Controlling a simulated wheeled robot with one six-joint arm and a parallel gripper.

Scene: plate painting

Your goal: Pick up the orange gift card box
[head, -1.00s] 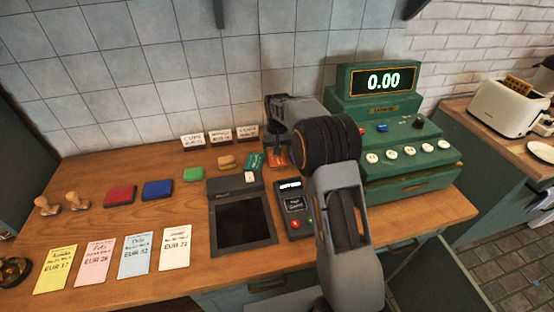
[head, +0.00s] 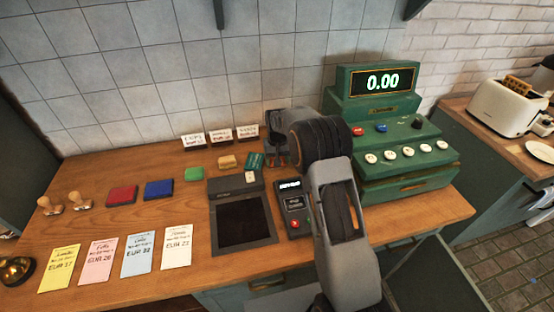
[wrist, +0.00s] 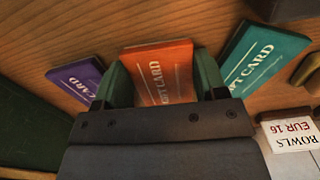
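The orange gift card box (wrist: 160,68) lies on the wooden counter in the middle of the wrist view. My gripper (wrist: 163,78) is low over it, with one green finger along each long side. The fingers are apart and very close to the box edges; I see no clear grip. The near end of the box is hidden by the gripper body. In the head view my gripper (head: 280,150) is at the back of the counter, left of the till, and hides the orange box.
A teal gift card box (wrist: 265,58) lies right of the orange one, a purple one (wrist: 77,80) left. The green till (head: 385,135) stands close right of my arm. A card terminal (head: 293,208) and dark tablet (head: 243,220) lie in front.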

